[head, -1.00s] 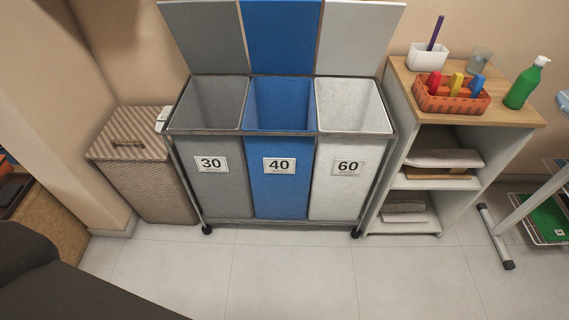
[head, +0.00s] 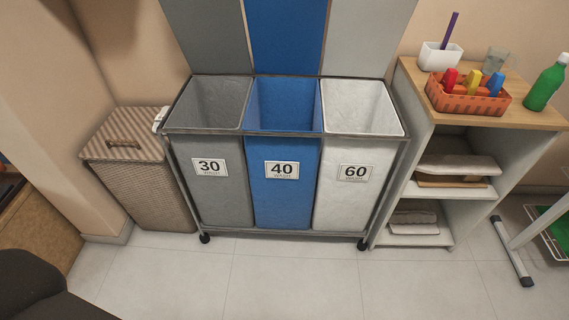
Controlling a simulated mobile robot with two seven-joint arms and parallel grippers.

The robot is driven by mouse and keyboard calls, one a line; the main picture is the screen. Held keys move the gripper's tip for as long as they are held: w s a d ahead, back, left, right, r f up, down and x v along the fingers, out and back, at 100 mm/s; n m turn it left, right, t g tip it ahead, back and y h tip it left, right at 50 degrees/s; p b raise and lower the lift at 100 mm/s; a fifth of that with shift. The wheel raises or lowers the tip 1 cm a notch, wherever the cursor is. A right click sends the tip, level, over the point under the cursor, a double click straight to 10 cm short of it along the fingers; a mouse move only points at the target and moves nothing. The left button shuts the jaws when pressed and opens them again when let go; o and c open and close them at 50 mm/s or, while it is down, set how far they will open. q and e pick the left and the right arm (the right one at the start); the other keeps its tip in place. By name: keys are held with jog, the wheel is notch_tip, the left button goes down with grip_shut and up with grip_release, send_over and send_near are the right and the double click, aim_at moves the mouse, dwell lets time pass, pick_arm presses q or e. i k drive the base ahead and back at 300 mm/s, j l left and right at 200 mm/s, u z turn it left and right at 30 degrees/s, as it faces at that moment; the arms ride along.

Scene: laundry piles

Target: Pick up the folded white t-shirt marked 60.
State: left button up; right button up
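I see no folded white t-shirt marked 60 that I can make out. The number 60 shows on the label of the white bin (head: 357,205), the right one of three in a wheeled sorter. Folded light cloths lie on the upper shelf (head: 458,165) and lower shelf (head: 413,218) of the cabinet at right; no marking is readable on them. A small white thing (head: 160,119) sits at the edge of the wicker hamper, too small to identify. Neither of my grippers is in view.
The sorter also has a grey bin marked 30 (head: 222,200) and a blue bin marked 40 (head: 284,200); all look empty. A wicker hamper (head: 145,190) stands left. An orange basket (head: 468,102) and green bottle (head: 545,85) top the cabinet.

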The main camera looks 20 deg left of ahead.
aim_at(159, 116)
jog(key=u, duration=1.35)
jog(key=i+l+z, duration=0.15)
jog(key=i, duration=1.35)
